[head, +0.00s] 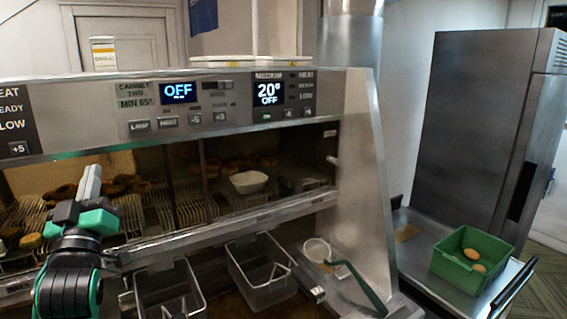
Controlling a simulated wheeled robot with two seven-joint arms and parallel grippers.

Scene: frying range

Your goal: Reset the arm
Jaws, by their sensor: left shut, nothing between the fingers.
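My left gripper (91,180) is in the lower left of the head view, on a black arm with green parts. Its light grey fingers are together, point up and hold nothing. It is in front of the heated cabinet's left opening, apart from the food on the racks. My right gripper is not in view.
A steel heated cabinet (355,150) spans the view, with brown food pieces and a white bowl (248,182) inside. Below it are two wire fry baskets (262,270) and a green-handled strainer (357,287). A green bin (455,268) with round items stands on the right counter.

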